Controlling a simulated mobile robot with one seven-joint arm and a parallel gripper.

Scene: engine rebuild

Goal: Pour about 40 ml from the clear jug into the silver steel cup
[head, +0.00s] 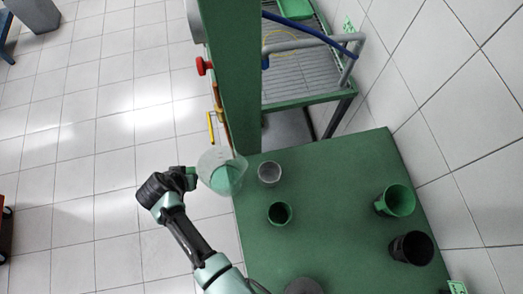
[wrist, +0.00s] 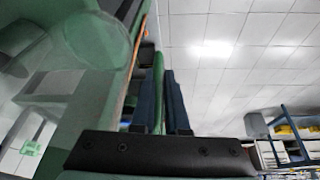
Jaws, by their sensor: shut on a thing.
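The clear jug (head: 222,168) is held in the air at the left edge of the green table, left of the silver steel cup (head: 269,172). It looks tilted, and green shows through its wall; I cannot tell its liquid level. My gripper (head: 190,177) is shut on the jug's handle, left of the jug. In the wrist view, the dark fingers of my gripper (wrist: 164,102) close around a green handle strip, and the see-through jug (wrist: 98,40) fills the upper left. The silver cup stands upright on the table; I cannot make out its contents.
A dark green cup (head: 279,213) stands just below the silver cup on the table (head: 335,185). A green pot (head: 396,200) and a black pot (head: 411,248) stand at right. A green post (head: 232,80) rises behind the jug. The middle of the table is clear.

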